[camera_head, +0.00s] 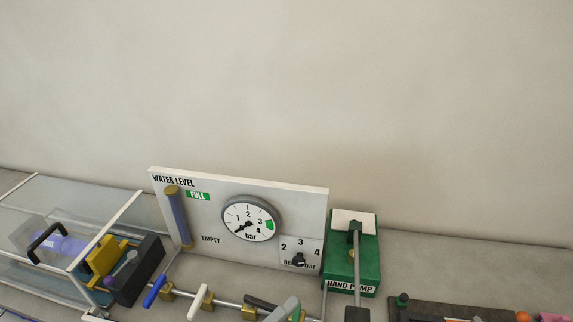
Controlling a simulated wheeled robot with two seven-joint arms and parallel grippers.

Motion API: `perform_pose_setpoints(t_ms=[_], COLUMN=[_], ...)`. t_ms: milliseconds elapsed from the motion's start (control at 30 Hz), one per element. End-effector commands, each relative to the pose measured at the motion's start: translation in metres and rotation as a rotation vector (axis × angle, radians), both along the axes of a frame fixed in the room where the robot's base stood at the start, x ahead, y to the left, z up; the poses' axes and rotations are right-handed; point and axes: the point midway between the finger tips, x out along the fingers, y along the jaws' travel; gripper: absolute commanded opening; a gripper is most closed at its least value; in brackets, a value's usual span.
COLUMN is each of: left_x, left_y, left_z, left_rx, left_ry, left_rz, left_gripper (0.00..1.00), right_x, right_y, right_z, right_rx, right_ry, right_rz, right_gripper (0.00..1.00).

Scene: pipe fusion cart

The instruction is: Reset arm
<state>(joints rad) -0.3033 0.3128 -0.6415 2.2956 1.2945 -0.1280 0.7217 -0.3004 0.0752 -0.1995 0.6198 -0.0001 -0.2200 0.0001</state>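Neither of my grippers nor any part of my arms can be made out in the head view. The cart's equipment fills the lower part of the picture. A white water level panel (212,238) stands upright with a round dial gauge (249,219) and a small black knob (299,259). A green hand pump (367,262) stands to its right, with a lever (356,265) running down toward the bottom edge.
A clear-walled case (75,220) stands at the left, beside a dark box (138,270). A pipe with brass valves (207,299) and a blue handle (154,290) runs along the bottom. A dark tray (440,310) lies at the lower right. The wall behind is bare.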

Motion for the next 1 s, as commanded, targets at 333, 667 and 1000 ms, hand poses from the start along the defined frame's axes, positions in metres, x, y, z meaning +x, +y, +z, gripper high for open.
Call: perform_pose_setpoints(t_ms=[333,667,1000], left_x=[-0.016,-0.040,-0.088], left_y=[0.031,0.146,0.246], left_z=[-0.077,-0.165,-0.195], left_rx=[0.882,1.637,2.004], left_ry=[-0.346,-0.257,0.015], left_rz=[-0.106,-0.330,-0.574], left_gripper=[0.57,0.57,0.57], right_x=[0.000,0.000,0.000], right_y=[-0.002,-0.006,-0.006], right_z=[0.000,0.000,-0.001], right_rx=[-0.002,-0.008,-0.006], right_ry=[0.001,0.000,0.000], right_rz=[0.001,0.002,0.003], right_gripper=[0.00,0.00,0.00])
